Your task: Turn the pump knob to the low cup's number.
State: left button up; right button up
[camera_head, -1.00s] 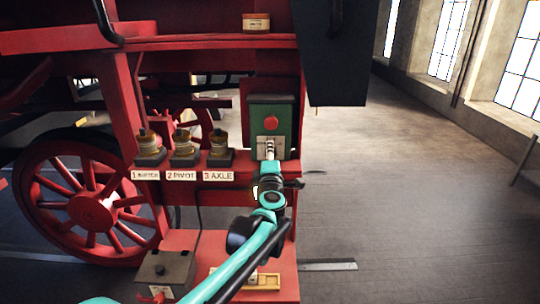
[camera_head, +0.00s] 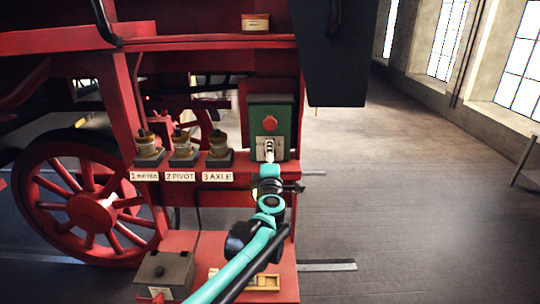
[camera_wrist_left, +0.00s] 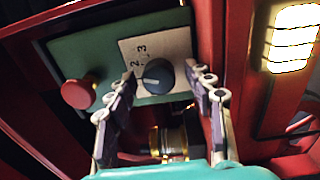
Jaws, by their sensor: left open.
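The green pump box (camera_head: 284,118) stands on the red frame, with a red button (camera_head: 270,123) above a pale number plate. In the left wrist view the dark round knob (camera_wrist_left: 160,74) sits on the plate (camera_wrist_left: 140,50), where 2 and 3 show. A pale mark on the knob points toward the picture's left. My left gripper (camera_wrist_left: 161,76) is open, its fingertips on either side of the knob; I cannot tell whether they touch it. In the head view the gripper (camera_head: 268,152) hides the knob. Three brass cups, 1 (camera_head: 147,145), 2 PIVOT (camera_head: 183,145) and 3 AXLE (camera_head: 219,145), stand left; their levels are unreadable.
A grey box (camera_head: 165,270) and a wooden tray (camera_head: 262,283) sit on the lower red step. A large red wheel (camera_head: 92,212) is at left. The floor (camera_head: 420,200) at right is mostly clear.

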pick_arm(q)
jog(key=s, duration=1.1)
jog(key=shift+f, duration=0.15)
jog(key=shift+d, duration=0.1)
